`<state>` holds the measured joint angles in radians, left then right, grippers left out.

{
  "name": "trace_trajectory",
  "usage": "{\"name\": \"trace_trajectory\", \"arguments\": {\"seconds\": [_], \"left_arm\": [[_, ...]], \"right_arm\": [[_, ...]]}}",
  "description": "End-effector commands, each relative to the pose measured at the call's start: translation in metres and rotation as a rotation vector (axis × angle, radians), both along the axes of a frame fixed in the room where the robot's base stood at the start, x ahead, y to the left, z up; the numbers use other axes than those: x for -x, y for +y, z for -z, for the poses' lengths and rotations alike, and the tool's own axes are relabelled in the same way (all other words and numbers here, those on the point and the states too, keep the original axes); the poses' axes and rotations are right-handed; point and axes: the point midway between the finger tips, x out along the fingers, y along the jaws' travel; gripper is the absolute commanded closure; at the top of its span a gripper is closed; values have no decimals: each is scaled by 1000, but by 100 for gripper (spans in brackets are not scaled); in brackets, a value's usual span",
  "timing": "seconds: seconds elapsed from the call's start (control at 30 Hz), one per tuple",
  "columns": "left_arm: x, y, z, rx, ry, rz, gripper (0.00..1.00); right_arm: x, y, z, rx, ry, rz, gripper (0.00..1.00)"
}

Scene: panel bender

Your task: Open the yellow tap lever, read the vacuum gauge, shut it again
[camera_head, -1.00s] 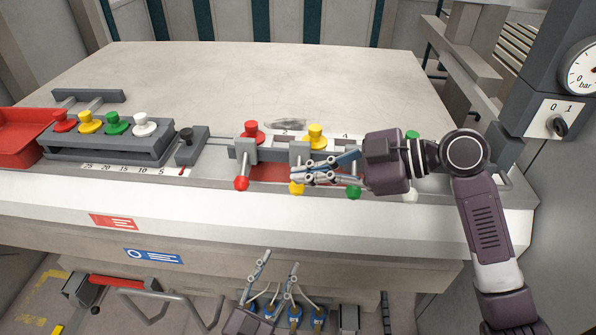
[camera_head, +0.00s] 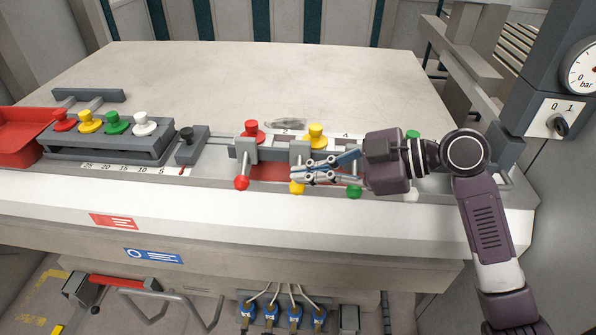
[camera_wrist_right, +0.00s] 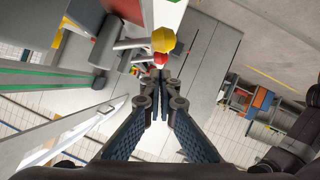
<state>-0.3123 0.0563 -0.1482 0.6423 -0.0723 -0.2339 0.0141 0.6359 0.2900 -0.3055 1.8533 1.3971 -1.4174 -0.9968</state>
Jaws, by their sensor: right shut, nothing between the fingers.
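The yellow tap lever shows in the head view as a yellow ball knob (camera_head: 297,187) below a grey block, in a row with a red ball knob (camera_head: 241,183) and a green one (camera_head: 354,192). My right gripper (camera_head: 297,173) is shut and empty, its fingertips over the yellow lever's arm. In the right wrist view the fingertips (camera_wrist_right: 161,80) are together, with the yellow ball (camera_wrist_right: 163,39) just beyond them; whether they touch it I cannot tell. The gauge (camera_head: 583,68), marked bar, is cut off at the right edge; its needle is hard to read.
A red tray (camera_head: 22,137) and a rack of coloured knobs (camera_head: 107,142) stand at the left. Red (camera_head: 251,130) and yellow (camera_head: 316,136) knobs stand behind the levers. A black rotary switch (camera_head: 558,124) sits below the gauge. The tabletop (camera_head: 240,80) behind is clear.

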Motion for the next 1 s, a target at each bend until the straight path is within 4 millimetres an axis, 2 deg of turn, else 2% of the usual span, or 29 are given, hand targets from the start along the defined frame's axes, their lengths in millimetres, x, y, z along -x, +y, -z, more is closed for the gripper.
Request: {"name": "trace_trajectory", "arguments": {"seconds": [0.13,0.57,0.67,1.0], "left_arm": [[2,1,13,-2,7,0,59],[2,1,11,-1,4,1,59],[2,1,11,-1,4,1,59],[2,0,11,-1,4,1,59]], "right_arm": [[1,-1,7,2,-34,0,100],[1,-5,1,1,-38,1,100],[3,-17,-3,2,-40,3,100],[15,-80,-32,4,-40,4,100]]}}
